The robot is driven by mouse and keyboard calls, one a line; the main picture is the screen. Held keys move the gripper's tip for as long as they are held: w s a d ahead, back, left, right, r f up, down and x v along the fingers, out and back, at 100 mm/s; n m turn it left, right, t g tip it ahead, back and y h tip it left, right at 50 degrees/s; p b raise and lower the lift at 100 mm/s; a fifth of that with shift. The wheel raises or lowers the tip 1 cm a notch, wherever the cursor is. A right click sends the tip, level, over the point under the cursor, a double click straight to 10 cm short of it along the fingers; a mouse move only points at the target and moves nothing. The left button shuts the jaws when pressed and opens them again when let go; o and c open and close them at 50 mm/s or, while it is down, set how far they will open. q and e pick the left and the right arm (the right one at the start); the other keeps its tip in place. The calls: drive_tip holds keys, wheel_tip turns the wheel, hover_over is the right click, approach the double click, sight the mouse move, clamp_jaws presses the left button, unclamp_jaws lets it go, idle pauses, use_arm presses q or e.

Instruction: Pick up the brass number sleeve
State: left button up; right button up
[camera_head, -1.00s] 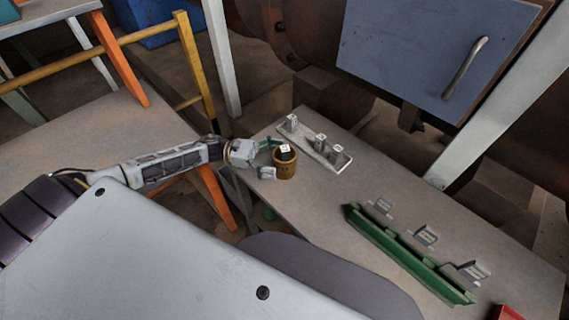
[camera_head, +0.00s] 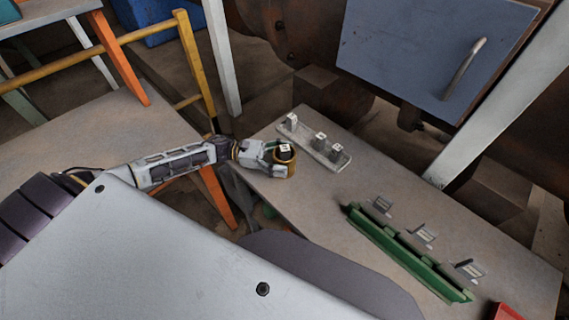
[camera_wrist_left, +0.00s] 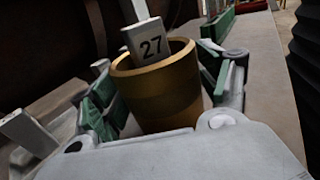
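The brass sleeve (camera_head: 287,168) stands upright near the far left end of the workbench. A pale tag marked 27 (camera_wrist_left: 149,45) sticks up from its open top in the left wrist view. My left gripper (camera_head: 278,158) is at the sleeve, with one finger on each side of it. In the left wrist view the green-padded fingers (camera_wrist_left: 165,95) flank the brass wall (camera_wrist_left: 168,95) closely and look open; firm contact is not visible. The sleeve's base is partly hidden by the gripper body. My right gripper is in neither view.
A grey tray (camera_head: 325,158) with upright tagged posts lies just right of the sleeve. A green rack (camera_head: 405,255) with several grey tagged pieces lies nearer the front right, by a red object (camera_head: 507,312). The bench (camera_head: 320,205) between them is clear.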

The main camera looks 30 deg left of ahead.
use_arm(q)
drive_tip(key=c, duration=0.9)
drive_tip(key=shift+r, duration=0.15)
drive_tip(key=shift+r, duration=4.95)
